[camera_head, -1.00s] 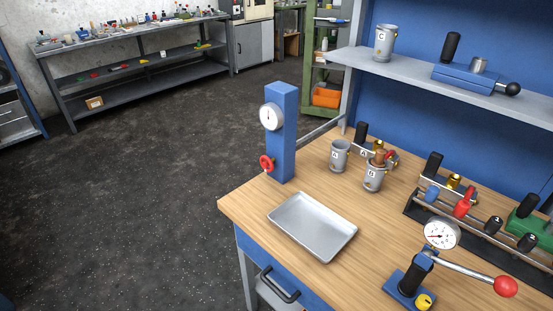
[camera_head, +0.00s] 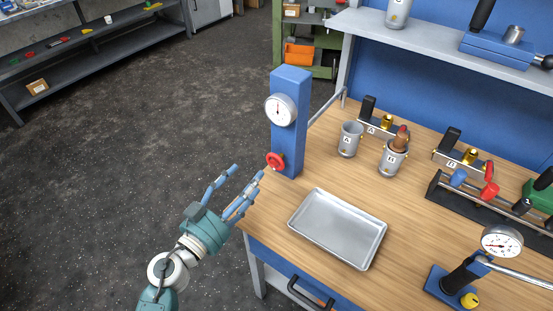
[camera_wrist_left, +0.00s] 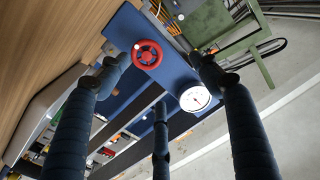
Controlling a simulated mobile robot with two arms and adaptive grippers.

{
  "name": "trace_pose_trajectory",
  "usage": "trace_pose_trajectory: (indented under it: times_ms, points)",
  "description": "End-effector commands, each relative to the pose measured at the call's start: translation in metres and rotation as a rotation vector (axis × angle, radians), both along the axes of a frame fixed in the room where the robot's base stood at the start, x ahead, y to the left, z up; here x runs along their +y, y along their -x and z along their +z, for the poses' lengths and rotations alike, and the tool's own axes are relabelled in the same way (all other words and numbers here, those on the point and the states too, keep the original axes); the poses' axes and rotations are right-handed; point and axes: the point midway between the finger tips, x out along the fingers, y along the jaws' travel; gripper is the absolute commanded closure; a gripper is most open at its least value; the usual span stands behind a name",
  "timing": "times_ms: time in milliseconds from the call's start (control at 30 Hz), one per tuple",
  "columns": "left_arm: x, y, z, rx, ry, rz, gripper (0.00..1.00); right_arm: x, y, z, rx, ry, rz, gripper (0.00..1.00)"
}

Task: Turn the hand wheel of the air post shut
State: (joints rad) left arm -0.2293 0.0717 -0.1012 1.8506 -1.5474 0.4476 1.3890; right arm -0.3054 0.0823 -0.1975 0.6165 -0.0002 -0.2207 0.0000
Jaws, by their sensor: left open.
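The blue air post (camera_head: 288,135) stands upright at the left corner of the wooden bench, with a round white gauge (camera_head: 280,110) high on its face. Its red hand wheel (camera_head: 275,160) sits low on the same face. My left gripper (camera_head: 238,182) is open and empty, just left of and below the wheel, its fingers pointing toward it. In the left wrist view, the wheel (camera_wrist_left: 147,55) lies ahead between the spread fingers, beside the gauge (camera_wrist_left: 195,98). No finger visibly touches the wheel. My right gripper is out of view.
A silver tray (camera_head: 338,228) lies on the bench (camera_head: 270,222) right of the gripper. Cups A (camera_head: 350,139) and B (camera_head: 393,158) stand behind it. A gauge press (camera_head: 470,265) is at the lower right. The floor left of the bench is clear.

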Motion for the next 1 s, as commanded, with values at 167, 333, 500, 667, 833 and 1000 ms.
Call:
trace_pose_trajectory:
  times_ms: [167, 333, 500, 667, 833, 1000]
  points:
    - [-0.017, 0.0, -0.006, 0.023, -0.018, -0.065, 0.36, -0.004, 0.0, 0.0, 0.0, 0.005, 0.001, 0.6]
    - [-0.033, -0.02, -0.005, 0.021, -0.018, -0.066, 0.36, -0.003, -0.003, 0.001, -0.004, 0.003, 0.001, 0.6]
    - [-0.052, -0.048, -0.007, 0.023, -0.017, -0.064, 0.36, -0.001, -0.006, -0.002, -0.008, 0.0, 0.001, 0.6]
    - [-0.067, -0.068, -0.007, 0.023, -0.018, -0.064, 0.36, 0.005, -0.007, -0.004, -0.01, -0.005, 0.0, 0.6]
    - [-0.076, -0.08, -0.007, 0.023, -0.018, -0.064, 0.36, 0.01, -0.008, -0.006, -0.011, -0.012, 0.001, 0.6]
    - [-0.078, -0.082, -0.007, 0.024, -0.02, -0.064, 0.36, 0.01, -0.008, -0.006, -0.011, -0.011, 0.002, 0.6]
